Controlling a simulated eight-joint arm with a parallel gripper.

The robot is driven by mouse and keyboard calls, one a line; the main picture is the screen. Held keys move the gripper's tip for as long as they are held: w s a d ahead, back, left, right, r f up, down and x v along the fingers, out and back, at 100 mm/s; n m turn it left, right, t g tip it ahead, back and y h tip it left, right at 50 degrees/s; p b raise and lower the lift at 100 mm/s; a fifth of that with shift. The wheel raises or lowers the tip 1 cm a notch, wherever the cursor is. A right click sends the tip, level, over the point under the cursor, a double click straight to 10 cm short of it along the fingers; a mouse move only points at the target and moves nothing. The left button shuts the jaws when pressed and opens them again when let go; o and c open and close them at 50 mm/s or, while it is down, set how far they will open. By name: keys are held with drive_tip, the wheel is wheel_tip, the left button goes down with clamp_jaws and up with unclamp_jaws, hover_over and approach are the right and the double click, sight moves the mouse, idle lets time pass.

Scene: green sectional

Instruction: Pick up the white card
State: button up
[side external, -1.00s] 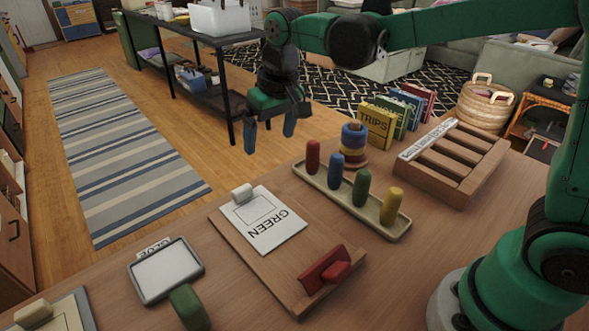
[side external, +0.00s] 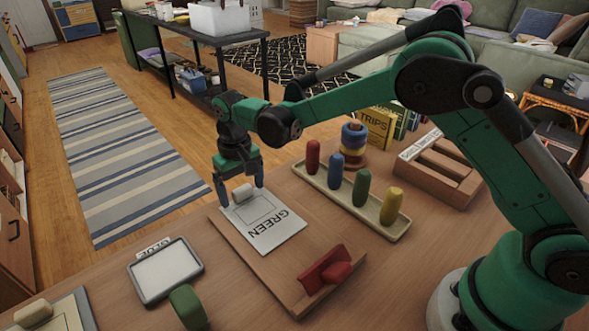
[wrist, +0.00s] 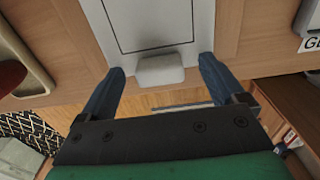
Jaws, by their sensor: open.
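The white card (side external: 270,228), printed "GREEN" with a drawn square, lies flat on a wooden board (side external: 262,262). A small whitish block-shaped tab (side external: 243,193) stands at its far end. The card (wrist: 150,22) and its tab (wrist: 160,69) also show in the wrist view. My gripper (side external: 240,196) is low at the card's far end, pointing down. Its blue fingers are open, one on each side of the tab, with a gap on both sides in the wrist view (wrist: 161,76). Whether the fingertips touch the board is not clear.
A red block (side external: 325,270) stands at the board's near end. A tray of coloured pegs (side external: 380,222) is to the right. A framed white panel labelled "BLUE" (side external: 166,272) and a green handle (side external: 188,305) are at the left. The table's far edge is close behind my gripper.

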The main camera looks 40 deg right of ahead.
drive_tip(key=c, duration=1.3)
wheel_tip(320, 180, up, 20)
drive_tip(key=f, duration=0.1)
hover_over(257, 211)
wheel_tip(257, 211, down, 12)
drive_tip(key=shift+f, duration=3.4)
